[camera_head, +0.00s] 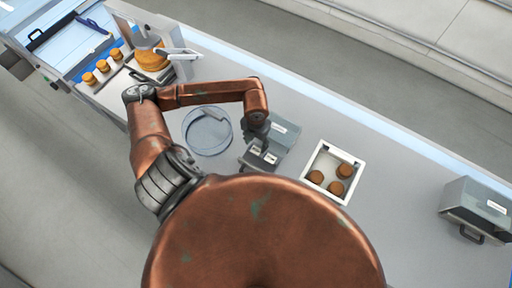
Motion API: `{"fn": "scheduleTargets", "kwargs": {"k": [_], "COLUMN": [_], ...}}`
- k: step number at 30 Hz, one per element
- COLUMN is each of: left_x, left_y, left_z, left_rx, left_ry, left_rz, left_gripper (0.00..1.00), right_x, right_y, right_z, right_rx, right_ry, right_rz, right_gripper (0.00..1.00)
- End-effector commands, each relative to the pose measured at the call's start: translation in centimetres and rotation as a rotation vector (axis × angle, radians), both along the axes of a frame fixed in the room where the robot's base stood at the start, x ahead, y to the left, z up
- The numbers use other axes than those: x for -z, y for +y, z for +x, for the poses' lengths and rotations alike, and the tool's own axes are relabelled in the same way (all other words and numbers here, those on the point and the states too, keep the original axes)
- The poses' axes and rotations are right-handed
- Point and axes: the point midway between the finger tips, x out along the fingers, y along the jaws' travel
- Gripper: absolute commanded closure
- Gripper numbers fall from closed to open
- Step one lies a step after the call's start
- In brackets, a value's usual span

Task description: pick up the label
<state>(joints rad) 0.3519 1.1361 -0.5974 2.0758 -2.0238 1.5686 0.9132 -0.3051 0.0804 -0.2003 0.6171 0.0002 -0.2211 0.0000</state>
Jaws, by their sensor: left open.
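A grey device (285,136) stands on the counter in the middle. Two small white labels (270,157) show on its near, lower part; which of them is the task's label I cannot tell. A white plate (279,128) shows on its upper face. My left gripper (258,140) points down over the left side of this device, close to the labels. It is open; its fingertips are small and partly hidden, and I cannot tell whether they touch anything. My right gripper is not in view.
A white square tray (352,158) with three brown rounds stands right of the device. A clear round dish (208,132) lies to its left. A grey case (478,207) stands far right. A machine (183,66) and several rounds are at the back left. The counter between tray and case is clear.

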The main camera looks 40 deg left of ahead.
Motion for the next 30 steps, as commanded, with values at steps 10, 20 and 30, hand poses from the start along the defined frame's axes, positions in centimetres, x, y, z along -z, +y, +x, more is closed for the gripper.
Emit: {"fn": "scheduleTargets", "kwargs": {"k": [10, 20, 30], "left_x": [2.6, 2.7, 2.8], "left_y": [-0.1, -0.1, -0.1], "left_z": [0.0, 0.0, 0.0], "left_rx": [0.001, 0.002, 0.002], "left_ry": [-0.001, -0.001, -0.001], "left_rz": [0.000, 0.000, 0.001], "left_gripper": [0.55, 0.55, 0.62], "right_x": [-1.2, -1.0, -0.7], "right_y": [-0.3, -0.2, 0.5], "right_z": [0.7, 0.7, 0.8], "right_rx": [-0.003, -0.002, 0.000], "right_ry": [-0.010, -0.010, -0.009], "right_rz": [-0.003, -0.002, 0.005], "right_gripper": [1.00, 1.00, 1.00]}}
